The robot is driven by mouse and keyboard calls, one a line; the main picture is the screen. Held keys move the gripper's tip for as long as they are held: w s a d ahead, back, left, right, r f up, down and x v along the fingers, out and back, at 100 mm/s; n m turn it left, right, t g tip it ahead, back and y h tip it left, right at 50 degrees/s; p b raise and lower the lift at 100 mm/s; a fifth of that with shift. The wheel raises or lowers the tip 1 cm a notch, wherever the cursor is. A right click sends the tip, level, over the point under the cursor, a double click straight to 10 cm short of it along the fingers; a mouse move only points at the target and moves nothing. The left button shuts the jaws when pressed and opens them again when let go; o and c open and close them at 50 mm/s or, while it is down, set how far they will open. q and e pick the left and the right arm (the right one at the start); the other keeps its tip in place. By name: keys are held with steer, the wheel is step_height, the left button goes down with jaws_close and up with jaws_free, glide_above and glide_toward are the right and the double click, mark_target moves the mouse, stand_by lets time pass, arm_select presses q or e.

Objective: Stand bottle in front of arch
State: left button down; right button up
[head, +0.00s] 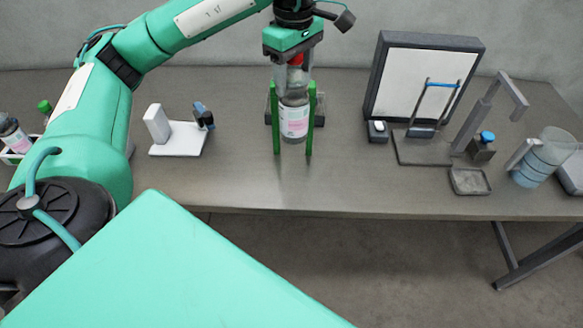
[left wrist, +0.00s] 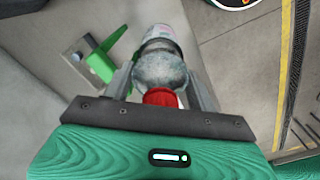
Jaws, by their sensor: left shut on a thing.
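My left gripper (head: 293,84) points down and is shut on the upper part of a clear bottle with a red cap and a pink-and-white label (head: 294,121). The bottle is upright between two green bars (head: 276,118); whether its base touches anything is unclear. In the left wrist view the bottle (left wrist: 160,68) sits between the grey fingers. My right gripper is out of view.
A white stand (head: 180,140) is left. The table between bottle and panel is largely clear.

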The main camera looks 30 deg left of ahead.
arm_select(q)
steer(key=shift+a+r+n, duration=0.2)
steer(key=shift+r+n, duration=0.1)
steer(key=shift+r, duration=0.1)
steer(key=shift+s+a, duration=0.1)
glide_above(290, 126)
steer(key=w+a, duration=0.2)
steer(key=w, duration=0.1)
step_height(290, 126, down, 6)
steer(key=shift+s+d+f, duration=0.1)
step_height(290, 126, down, 9)
steer(key=shift+r+p, duration=0.2)
steer(key=shift+p, duration=0.95)
step_height(290, 126, down, 5)
steer(key=shift+f+p, duration=0.1)
steer(key=shift+p, duration=0.45)
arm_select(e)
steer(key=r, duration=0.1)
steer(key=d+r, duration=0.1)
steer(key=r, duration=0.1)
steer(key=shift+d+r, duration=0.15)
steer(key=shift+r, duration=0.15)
